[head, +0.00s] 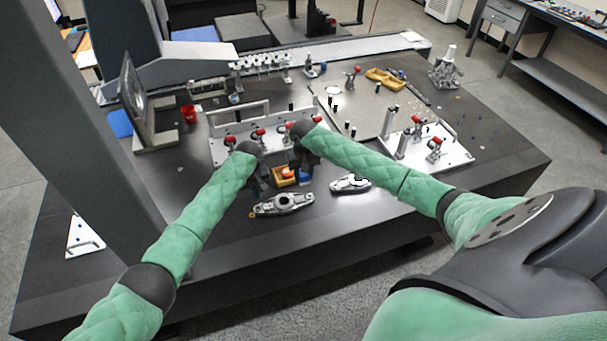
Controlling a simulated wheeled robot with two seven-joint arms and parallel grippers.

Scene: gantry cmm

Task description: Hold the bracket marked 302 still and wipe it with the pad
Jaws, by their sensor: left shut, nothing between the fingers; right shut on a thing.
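Two grey metal brackets lie on the dark table in the head view: a nearer one (283,205) and another (350,184) to its right. Their markings are too small to read, so I cannot tell which is 302. My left gripper (262,186) is shut and empty, just behind the nearer bracket's left part; I cannot tell if it touches. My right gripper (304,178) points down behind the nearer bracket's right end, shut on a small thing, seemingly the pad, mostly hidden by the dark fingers.
A small tan tray (279,183) with something orange (289,173) in it sits between my grippers. Behind stands a white fixture plate (219,153) with red-tipped clamps; another fixture plate (458,157) is at the right. A red cup (189,114) stands at the back left. The front table area is clear.

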